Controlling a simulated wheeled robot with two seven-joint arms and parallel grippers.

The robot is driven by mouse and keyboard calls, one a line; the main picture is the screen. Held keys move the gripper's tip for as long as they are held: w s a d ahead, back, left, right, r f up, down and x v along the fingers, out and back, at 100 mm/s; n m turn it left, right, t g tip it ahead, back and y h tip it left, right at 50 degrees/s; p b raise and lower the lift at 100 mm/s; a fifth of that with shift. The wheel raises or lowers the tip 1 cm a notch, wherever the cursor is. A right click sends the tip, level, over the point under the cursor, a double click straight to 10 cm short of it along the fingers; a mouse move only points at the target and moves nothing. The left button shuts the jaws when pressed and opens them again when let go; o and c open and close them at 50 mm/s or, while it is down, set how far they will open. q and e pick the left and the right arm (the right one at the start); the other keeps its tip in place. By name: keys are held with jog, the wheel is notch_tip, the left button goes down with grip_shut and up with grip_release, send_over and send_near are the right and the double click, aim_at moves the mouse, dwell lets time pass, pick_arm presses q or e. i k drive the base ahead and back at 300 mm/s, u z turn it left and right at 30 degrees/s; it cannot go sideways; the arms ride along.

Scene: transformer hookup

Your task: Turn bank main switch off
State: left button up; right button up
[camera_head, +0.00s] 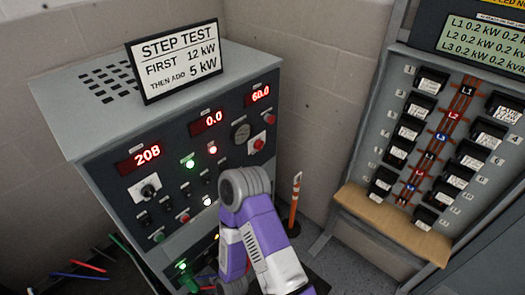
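The load bank is a grey cabinet (66,123) with a dark sloped front panel, left of centre. Its red displays read 208 (139,158), 0.0 (208,121) and 60.0 (261,95). A black rotary knob on a light plate (148,191) sits below the 208 display. Small toggle switches (188,190) and lit lamps fill the middle; labels are too small to read, so I cannot tell which control is the main switch. One of my purple and white arms (262,240) covers the lower right of the panel. Neither gripper shows.
A step test sign (173,60) stands on the cabinet top. A breaker panel (420,108) with several black breakers is at right, above a tan ledge (393,223). An orange and white post (295,203) stands between them. Coloured cables (80,270) lie at lower left.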

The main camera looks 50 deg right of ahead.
aim_at(258, 144)
jog(key=z, duration=0.75)
jog(key=i, duration=0.45)
jog(key=u, duration=0.05)
